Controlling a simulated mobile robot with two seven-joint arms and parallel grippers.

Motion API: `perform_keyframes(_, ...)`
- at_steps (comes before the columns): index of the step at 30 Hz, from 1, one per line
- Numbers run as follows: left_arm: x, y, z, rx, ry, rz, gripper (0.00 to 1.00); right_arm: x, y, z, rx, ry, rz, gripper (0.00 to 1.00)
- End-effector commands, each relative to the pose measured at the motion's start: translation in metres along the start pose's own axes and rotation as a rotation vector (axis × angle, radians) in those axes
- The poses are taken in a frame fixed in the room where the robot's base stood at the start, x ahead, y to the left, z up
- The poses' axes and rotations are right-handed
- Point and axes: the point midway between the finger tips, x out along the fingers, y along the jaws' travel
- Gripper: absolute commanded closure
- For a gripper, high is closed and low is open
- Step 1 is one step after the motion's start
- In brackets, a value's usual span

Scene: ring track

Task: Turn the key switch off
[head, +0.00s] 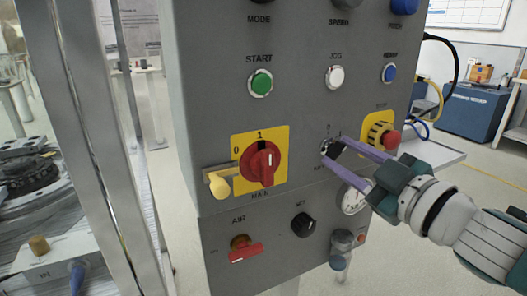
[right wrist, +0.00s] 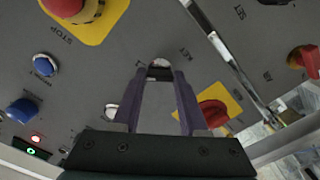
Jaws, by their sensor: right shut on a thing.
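The key switch (head: 326,146) sits on the grey control panel, right of the red main switch, with its label partly hidden by my gripper. My right gripper (head: 336,151) reaches in from the right, with its purple fingertips at the key switch, one on each side. It is shut on the key. In the right wrist view the key switch (right wrist: 159,64) shows between the fingertips, next to the word KEY. The key's exact angle is hard to make out. My left gripper is not in view.
The red main switch (head: 262,163) on its yellow plate is left of the key. A red stop button (head: 390,139) is close on the right, above my right gripper's arm. A gauge (head: 352,200) and a black knob (head: 303,225) lie below. A metal post stands left of the panel.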

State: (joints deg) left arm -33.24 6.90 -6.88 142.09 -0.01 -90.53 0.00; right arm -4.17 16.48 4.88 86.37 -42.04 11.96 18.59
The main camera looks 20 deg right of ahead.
Motion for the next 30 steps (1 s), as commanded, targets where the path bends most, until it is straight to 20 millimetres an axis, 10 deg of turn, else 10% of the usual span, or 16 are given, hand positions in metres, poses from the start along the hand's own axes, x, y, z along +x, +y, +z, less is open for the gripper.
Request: perform_keyframes(30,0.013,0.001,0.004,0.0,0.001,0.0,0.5,0.0,0.0,0.0,-0.819,0.0,0.0,1.0)
